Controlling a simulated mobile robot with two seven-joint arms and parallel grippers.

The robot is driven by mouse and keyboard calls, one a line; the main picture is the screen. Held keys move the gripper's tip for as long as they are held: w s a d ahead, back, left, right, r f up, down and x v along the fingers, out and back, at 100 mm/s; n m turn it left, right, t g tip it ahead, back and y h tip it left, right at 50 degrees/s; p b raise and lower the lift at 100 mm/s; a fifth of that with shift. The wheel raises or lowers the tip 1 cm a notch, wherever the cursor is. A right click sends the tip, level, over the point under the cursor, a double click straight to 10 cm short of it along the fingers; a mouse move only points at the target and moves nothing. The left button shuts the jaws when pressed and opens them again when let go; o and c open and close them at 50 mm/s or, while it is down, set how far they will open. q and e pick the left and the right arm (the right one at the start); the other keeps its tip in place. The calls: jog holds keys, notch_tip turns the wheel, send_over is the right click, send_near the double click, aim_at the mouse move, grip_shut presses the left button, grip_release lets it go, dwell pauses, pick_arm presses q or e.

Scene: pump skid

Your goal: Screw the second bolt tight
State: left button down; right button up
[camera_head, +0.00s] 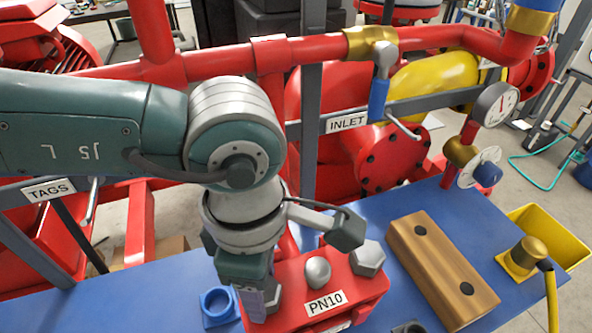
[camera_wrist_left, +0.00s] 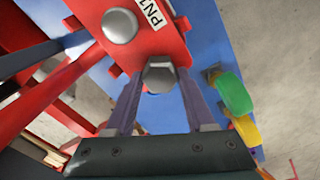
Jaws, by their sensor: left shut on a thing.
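My left gripper (camera_head: 262,300) points down at the left end of the red block labelled PN10 (camera_head: 338,282). In the left wrist view its fingers (camera_wrist_left: 160,85) lie on both sides of a grey hex bolt head (camera_wrist_left: 160,73) at the block's edge and are shut on it. Another hex bolt (camera_head: 367,258) sits at the block's right end. A round grey dome (camera_head: 318,271) lies between; it also shows in the left wrist view (camera_wrist_left: 119,26). My right gripper is not in view.
A wooden block (camera_head: 430,262) with two dark holes lies on the blue table (camera_head: 385,220), right of the red block. A blue ring-like part (camera_head: 218,305) is left of my gripper. A yellow bin (camera_head: 548,232) stands at the right. Red pipes (camera_head: 225,62) run behind.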

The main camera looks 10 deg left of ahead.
pick_arm(q)
jog(key=m, duration=0.1)
jog(key=m+b, duration=0.1)
jog(key=m, duration=0.1)
jog(key=shift+w+f+b, duration=0.1)
jog(key=shift+f+b, duration=0.15)
jog(key=shift+b, duration=0.05)
jog(key=m+b, duration=0.2)
jog(key=m, duration=0.2)
jog(key=m+b, duration=0.3)
jog(key=m, duration=0.1)
jog(key=shift+m, duration=0.4)
jog(key=shift+r+m+b, duration=0.15)
jog(key=shift+m+b, duration=0.6)
jog(key=shift+m, duration=0.45)
jog(key=shift+r, duration=0.1)
jog(key=shift+c, duration=0.9)
grip_release()
notch_tip(320, 180, up, 10)
jog(key=b, duration=0.1)
